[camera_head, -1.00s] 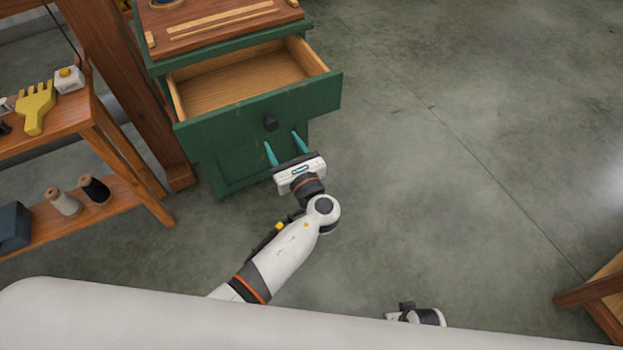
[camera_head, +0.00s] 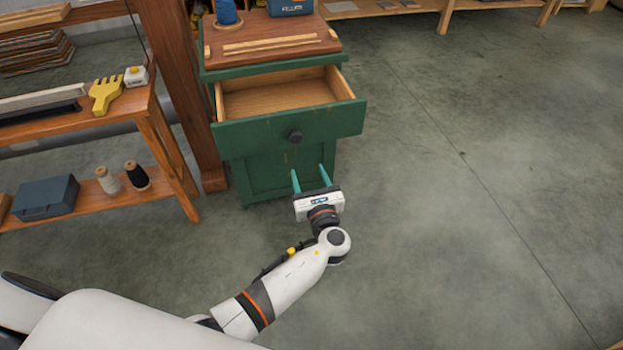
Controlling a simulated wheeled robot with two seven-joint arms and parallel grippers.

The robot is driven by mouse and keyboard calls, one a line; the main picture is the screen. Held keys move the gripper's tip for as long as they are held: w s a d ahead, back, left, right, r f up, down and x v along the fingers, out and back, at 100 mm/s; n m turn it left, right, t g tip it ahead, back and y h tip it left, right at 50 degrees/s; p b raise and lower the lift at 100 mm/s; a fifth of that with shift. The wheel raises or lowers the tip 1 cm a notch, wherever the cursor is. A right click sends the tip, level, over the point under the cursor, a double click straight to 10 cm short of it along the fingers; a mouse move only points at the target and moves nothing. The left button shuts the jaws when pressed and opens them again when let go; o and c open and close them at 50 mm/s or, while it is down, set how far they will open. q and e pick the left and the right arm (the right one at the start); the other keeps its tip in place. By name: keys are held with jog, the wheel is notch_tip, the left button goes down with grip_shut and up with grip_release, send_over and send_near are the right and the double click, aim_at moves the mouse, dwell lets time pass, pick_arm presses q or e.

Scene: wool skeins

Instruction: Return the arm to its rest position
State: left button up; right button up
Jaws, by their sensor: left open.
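My left gripper (camera_head: 309,181) is open and empty, with its two teal fingers apart and pointing toward the green cabinet. It is in front of and below the knob of the cabinet's open drawer (camera_head: 327,121), and appears apart from it. My left arm (camera_head: 283,285) comes in from the lower left and reaches out over the floor. The drawer is pulled out and its visible inside is empty. My right gripper does not show in the head view.
The green cabinet (camera_head: 262,177) has a wooden top with a blue spool (camera_head: 226,12) on it. A wooden shelf (camera_head: 165,150) stands at the left with a yellow fork-like tool (camera_head: 106,94), thread cones and a dark blue box (camera_head: 47,196). The grey floor (camera_head: 470,220) at right is clear.

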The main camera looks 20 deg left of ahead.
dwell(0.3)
pick_arm(q)
jog(key=s+a+f+n+g+h, duration=0.1)
jog(key=s+a+f+n+g, duration=0.15)
jog(key=f, duration=0.35)
jog(key=s+a+f+n+g+h, duration=0.1)
jog(key=s+f+n+g, duration=0.2)
jog(key=f, duration=0.4)
jog(key=s+f+n+g+h, duration=0.6)
jog(key=s+f+n, duration=1)
jog(key=s, duration=0.5)
jog(key=s+a+n+g+h+p, duration=0.1)
jog(key=s+n+p, duration=0.4)
jog(key=s+p, duration=0.9)
jog(key=s+a+g, duration=0.1)
jog(key=s, duration=0.7)
jog(key=shift+h+p, duration=0.3)
jog(key=shift+h, duration=0.1)
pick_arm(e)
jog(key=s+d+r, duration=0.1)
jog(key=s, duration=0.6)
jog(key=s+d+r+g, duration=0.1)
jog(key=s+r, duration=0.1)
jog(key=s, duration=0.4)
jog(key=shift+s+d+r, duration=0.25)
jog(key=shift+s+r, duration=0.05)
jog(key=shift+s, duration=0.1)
